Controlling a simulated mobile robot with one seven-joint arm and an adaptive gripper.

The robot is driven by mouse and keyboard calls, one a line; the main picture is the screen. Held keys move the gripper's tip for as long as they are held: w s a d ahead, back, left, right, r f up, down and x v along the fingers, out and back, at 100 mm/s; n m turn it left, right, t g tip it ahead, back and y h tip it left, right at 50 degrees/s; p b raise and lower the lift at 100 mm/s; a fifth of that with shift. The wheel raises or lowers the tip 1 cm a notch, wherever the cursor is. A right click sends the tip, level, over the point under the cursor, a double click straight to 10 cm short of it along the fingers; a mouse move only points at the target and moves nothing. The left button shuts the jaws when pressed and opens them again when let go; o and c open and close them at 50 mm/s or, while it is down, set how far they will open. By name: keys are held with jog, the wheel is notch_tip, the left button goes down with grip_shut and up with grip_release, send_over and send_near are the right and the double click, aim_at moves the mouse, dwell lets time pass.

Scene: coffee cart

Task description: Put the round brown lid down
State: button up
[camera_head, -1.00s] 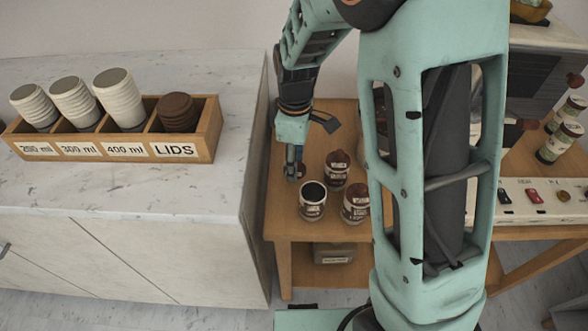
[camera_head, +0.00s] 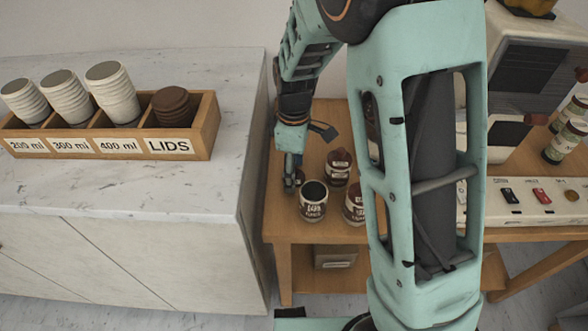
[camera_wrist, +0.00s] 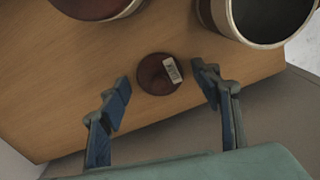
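The round brown lid (camera_wrist: 153,76) shows in the wrist view between the two fingers of my gripper (camera_wrist: 162,82), above the wooden table top. It has a small white label. A gap shows between the lid and each fingertip, so my gripper is open around it. It appears to rest on the table near the edge. In the head view my gripper (camera_head: 291,184) points down at the table's left side, just left of an open cup (camera_head: 313,203). The lid is mostly hidden there.
Lidded cups (camera_head: 338,168) stand behind and right of the open cup, which also shows in the wrist view (camera_wrist: 268,18). A white counter (camera_head: 130,190) at left carries a wooden holder (camera_head: 207,138) with stacked cups and brown lids (camera_head: 171,105). A switch panel (camera_head: 525,203) is at right.

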notch_tip(320, 180, up, 12)
jog(key=p, duration=0.2)
jog(key=shift+r+p, duration=0.2)
jog(key=shift+p, duration=0.1)
jog(key=shift+r, duration=0.1)
dwell(0.5)
